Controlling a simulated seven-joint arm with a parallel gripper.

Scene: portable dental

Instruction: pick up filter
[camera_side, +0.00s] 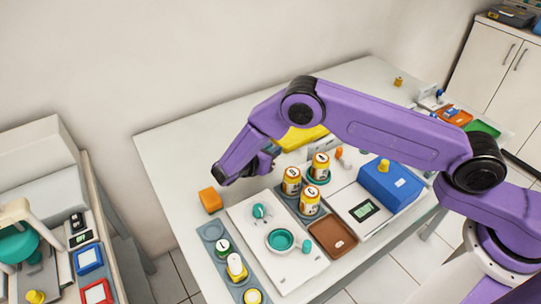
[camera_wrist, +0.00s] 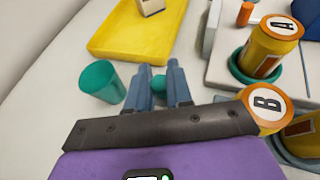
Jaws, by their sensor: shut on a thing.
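My gripper (camera_wrist: 158,85) has its two blue-grey fingers on either side of a small round teal piece (camera_wrist: 159,83) in the wrist view. The fingers are shut on it. It is the only candidate for the filter at my fingertips, but its full shape is hidden. In the side view my gripper (camera_side: 270,157) is over the back part of the table, just left of the yellow tray. The piece itself cannot be made out there. I cannot tell whether it touches the table.
A teal cup (camera_wrist: 103,82) stands just left of the fingers. The yellow tray (camera_wrist: 115,40) is beyond them. An orange block (camera_side: 210,200), a white board (camera_side: 250,235) and a blue box (camera_side: 389,187) are also on the table.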

